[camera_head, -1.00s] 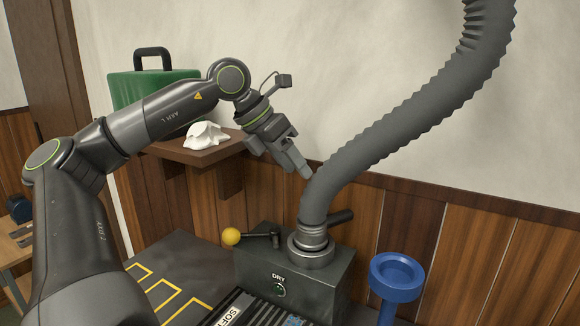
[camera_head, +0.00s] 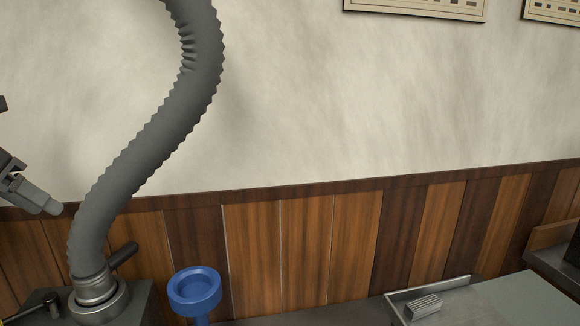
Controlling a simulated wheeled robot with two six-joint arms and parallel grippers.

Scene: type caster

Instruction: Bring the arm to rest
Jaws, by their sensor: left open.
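My left gripper (camera_head: 40,202) shows at the left edge of the head view, cut off by the frame. It is open and holds nothing that I can see. Its fingertips are just left of the grey ribbed hose (camera_head: 150,165), apparently apart from it in the picture. Most of my left arm is out of view. My right arm and gripper are not in view.
The hose rises from a dark metal box (camera_head: 135,300) at the lower left, with a dark handle (camera_head: 124,255) beside it. A blue round cup on a stem (camera_head: 195,290) stands right of the box. A metal tray (camera_head: 440,292) with a grey block (camera_head: 424,306) lies at lower right.

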